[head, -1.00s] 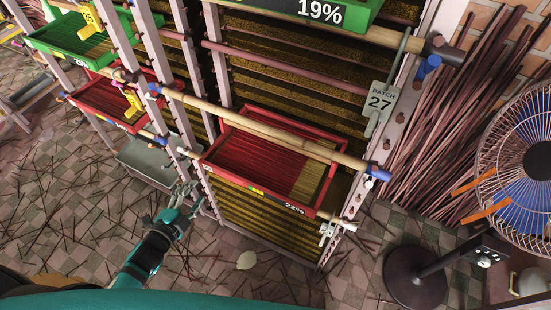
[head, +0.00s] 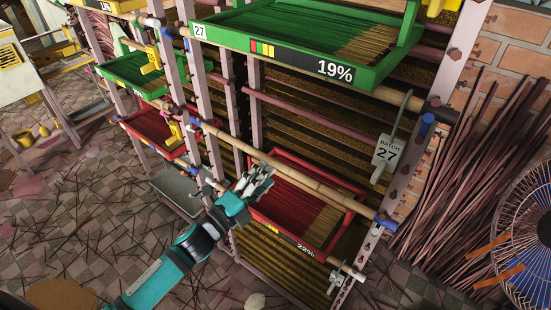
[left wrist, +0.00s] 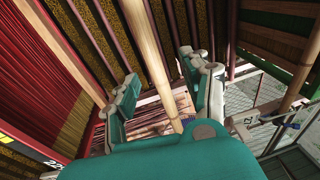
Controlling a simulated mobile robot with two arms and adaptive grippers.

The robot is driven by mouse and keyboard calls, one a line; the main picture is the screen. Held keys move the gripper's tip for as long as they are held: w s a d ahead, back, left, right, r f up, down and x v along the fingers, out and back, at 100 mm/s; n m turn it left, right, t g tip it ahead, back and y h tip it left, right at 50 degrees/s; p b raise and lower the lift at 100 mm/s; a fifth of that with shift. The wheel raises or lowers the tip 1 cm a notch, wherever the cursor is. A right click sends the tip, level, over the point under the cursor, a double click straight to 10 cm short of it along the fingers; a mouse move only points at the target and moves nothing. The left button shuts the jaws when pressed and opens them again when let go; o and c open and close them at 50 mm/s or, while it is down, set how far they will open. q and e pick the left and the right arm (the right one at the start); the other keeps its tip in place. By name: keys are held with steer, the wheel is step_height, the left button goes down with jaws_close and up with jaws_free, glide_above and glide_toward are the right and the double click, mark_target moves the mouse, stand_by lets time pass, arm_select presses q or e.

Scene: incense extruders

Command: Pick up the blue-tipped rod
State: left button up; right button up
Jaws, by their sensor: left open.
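The blue-tipped rod (head: 322,189) is a pale bamboo pole that slants down to the right across the front of the rack. Blue tips show at both of its ends in the head view. My left gripper (head: 262,173) is open at the rod's left half, in front of the red tray, and covers a little of the tray. In the left wrist view a bamboo rod (left wrist: 145,45) runs between the two open fingers of the gripper (left wrist: 163,82). I cannot tell whether they touch it. My right gripper is not in view.
The red 22% tray (head: 284,234) sits just below the rod, and the green 19% tray (head: 290,62) above it. Loose sticks (head: 450,200) and a fan (head: 530,235) stand at the right.

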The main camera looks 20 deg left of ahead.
mark_target(277, 162)
arm_select(q)
steer(key=shift+w+d, duration=0.15)
steer(key=shift+w, duration=0.4)
steer(key=x, duration=0.1)
steer(key=p+x, duration=0.1)
steer(key=x, duration=0.1)
steer(key=p+x, duration=0.1)
steer(key=shift+w+f, duration=0.2)
steer(key=shift+w, duration=0.2)
steer(key=shift+w+f, duration=0.1)
steer(key=shift+w, duration=0.15)
steer(key=shift+s, duration=0.1)
steer(key=shift+c, duration=0.3)
steer(key=c, duration=0.9)
jaws_close()
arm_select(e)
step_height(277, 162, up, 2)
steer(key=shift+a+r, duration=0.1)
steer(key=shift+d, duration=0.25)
